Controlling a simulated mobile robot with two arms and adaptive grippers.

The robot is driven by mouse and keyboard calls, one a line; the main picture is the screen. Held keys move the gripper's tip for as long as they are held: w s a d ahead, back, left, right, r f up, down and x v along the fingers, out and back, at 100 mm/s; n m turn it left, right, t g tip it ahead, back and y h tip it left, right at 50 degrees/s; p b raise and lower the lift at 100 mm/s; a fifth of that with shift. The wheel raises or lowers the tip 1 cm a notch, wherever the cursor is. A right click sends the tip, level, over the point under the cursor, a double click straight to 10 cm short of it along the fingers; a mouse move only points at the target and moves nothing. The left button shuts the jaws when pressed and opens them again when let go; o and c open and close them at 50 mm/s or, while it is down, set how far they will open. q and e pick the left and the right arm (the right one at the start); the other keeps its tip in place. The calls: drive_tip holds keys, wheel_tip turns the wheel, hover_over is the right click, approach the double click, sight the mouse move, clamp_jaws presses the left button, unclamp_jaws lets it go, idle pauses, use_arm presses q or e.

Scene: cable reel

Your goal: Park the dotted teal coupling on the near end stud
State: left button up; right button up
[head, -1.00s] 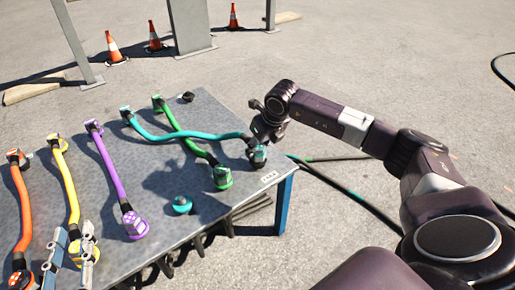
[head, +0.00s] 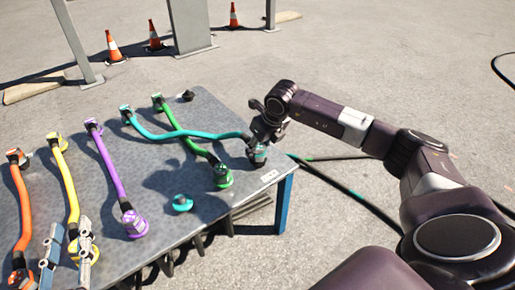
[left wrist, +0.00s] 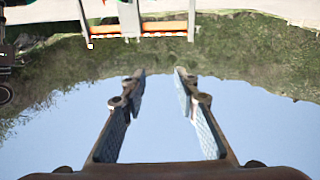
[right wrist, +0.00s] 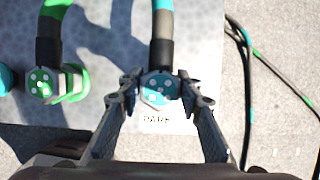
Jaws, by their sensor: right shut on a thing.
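The dotted teal coupling (right wrist: 158,92), with white dots on its teal face, is at the end of the teal cable (head: 208,135). My right gripper (head: 258,146) is shut on it at the table's near right corner. The right wrist view shows the fingers on both sides of the coupling, beside a plate marked PARK (right wrist: 156,119). The near end stud is not visible; whether the coupling touches it or the table cannot be told. My left gripper (head: 68,247) is open and empty at the lower left; its wrist view shows empty space between the fingers (left wrist: 158,85).
The green coupling (head: 222,177) and a loose-looking teal round piece (head: 182,203) are left of the teal coupling. Purple (head: 112,170), yellow (head: 68,180) and orange (head: 23,210) cables lie further left. A black stud (head: 187,96) stands at the far edge.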

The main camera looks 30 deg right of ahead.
use_arm(q)
drive_tip(key=shift+w+r, duration=0.1)
drive_tip(key=shift+r, duration=0.45)
use_arm(e)
drive_tip(key=shift+f, duration=0.1)
use_arm(q)
drive_tip(key=shift+d+r+t, duration=0.1)
drive_tip(key=shift+r+t, duration=0.1)
drive_tip(key=shift+t, duration=0.1)
use_arm(e)
drive_tip(key=o, duration=1.3)
drive_tip(key=shift+o, duration=0.2)
use_arm(q)
drive_tip(key=shift+f, duration=0.2)
drive_tip(key=shift+r, duration=0.15)
use_arm(e)
drive_tip(key=v, duration=1.2)
